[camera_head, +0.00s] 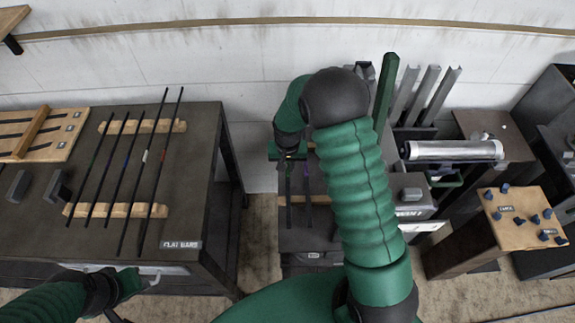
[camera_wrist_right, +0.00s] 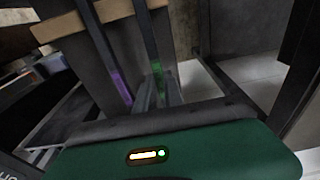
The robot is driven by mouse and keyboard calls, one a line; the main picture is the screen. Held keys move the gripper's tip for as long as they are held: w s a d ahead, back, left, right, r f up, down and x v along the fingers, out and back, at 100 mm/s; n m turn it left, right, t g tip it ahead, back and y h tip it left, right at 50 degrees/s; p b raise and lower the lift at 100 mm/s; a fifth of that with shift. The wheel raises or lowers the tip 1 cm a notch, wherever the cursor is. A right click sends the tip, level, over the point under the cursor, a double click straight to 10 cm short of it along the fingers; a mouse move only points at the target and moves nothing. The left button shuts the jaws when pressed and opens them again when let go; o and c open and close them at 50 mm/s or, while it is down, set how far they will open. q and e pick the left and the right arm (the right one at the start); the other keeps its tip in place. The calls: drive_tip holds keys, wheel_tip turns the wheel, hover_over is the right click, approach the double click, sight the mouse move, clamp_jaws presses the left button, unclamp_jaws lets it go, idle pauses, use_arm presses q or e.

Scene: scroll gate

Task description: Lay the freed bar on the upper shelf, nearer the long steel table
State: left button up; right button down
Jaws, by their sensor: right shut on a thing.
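My right gripper (camera_head: 289,152) is over the back of the dark upper shelf (camera_head: 310,236), shut on a thin dark bar (camera_head: 288,188). In the right wrist view this bar has a green band (camera_wrist_right: 157,70) near my jaws. A second bar (camera_head: 308,186), with a purple band (camera_wrist_right: 121,88), lies beside it, farther from the long steel table (camera_head: 190,218). Both bars cross a wooden strip (camera_wrist_right: 100,14); whether the held one touches it I cannot tell. My left gripper (camera_head: 128,282) is low at the left, by the table's front; its jaws are unclear.
Several thin bars rest across two wooden racks (camera_head: 115,210) on the steel table. A gap with bare floor separates table and shelf. Right of my right arm stand upright metal profiles (camera_head: 432,92), a thick grey tube (camera_head: 455,150) and a wooden board with blue knobs (camera_head: 520,215).

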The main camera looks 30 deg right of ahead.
drive_tip(key=c, duration=1.4)
unclamp_jaws()
drive_tip(key=shift+o, duration=0.2)
wheel_tip(320, 180, up, 17)
drive_tip(key=s+a, duration=0.1)
drive_tip(key=shift+s+f, duration=0.15)
drive_tip(key=shift+s, duration=0.2)
drive_tip(key=shift+s+a, duration=0.1)
drive_tip(key=shift+a, duration=0.05)
drive_tip(key=s+a+f+n, duration=0.2)
drive_tip(key=s+a+n, duration=0.1)
drive_tip(key=s+a, duration=0.2)
drive_tip(key=s+a+f+n+t, duration=0.1)
drive_tip(key=s+a+f+n, duration=0.1)
drive_tip(key=s, duration=0.6)
drive_tip(key=a+n, duration=0.1)
drive_tip(key=a, duration=0.1)
drive_tip(key=shift+s+a+f+y, duration=0.35)
drive_tip(key=shift+a+y, duration=0.05)
